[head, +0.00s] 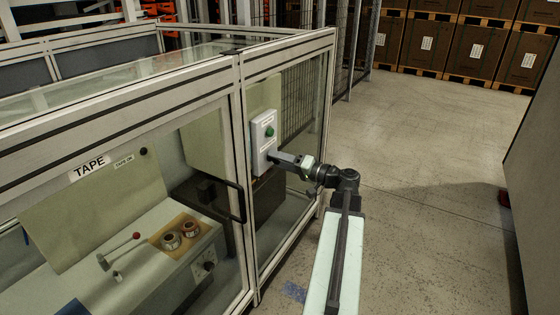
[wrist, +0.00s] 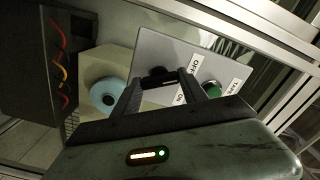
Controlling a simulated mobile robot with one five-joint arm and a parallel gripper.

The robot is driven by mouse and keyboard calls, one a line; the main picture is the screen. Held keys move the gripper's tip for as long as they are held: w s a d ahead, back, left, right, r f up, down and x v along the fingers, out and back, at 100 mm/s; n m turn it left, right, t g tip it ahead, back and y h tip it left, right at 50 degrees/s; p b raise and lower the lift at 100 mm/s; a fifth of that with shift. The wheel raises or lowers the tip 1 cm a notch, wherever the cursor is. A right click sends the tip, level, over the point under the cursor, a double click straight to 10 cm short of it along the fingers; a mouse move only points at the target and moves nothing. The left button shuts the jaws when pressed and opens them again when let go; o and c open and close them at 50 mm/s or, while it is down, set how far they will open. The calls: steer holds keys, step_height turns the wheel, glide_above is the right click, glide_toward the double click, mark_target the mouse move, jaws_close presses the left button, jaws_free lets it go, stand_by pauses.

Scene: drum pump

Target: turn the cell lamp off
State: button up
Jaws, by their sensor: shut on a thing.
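A light grey control box (head: 257,148) is mounted at the glazed cell frame in the head view, with a green dome (head: 269,131) on its face. The box also shows in the wrist view (wrist: 150,45), with an OFF label (wrist: 195,64), an ON label (wrist: 180,98) and the green dome. My gripper (head: 276,158) is at the lower part of the box. In the wrist view its fingers are shut on a black switch (wrist: 155,74) on the box face. The fingers partly hide the switch, so I cannot tell which label it points to.
The cell's glass panels and metal frame (head: 238,130) stand around the box. Inside, tape rolls (head: 171,240) and a red-knobbed lever (head: 120,247) are on a bench. A blue roll (wrist: 108,92) shows in the wrist view. Open floor (head: 430,150) lies to the right.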

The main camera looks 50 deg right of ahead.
steer(key=o, duration=1.4)
steer(key=shift+c, duration=0.2)
steer(key=v, duration=0.8)
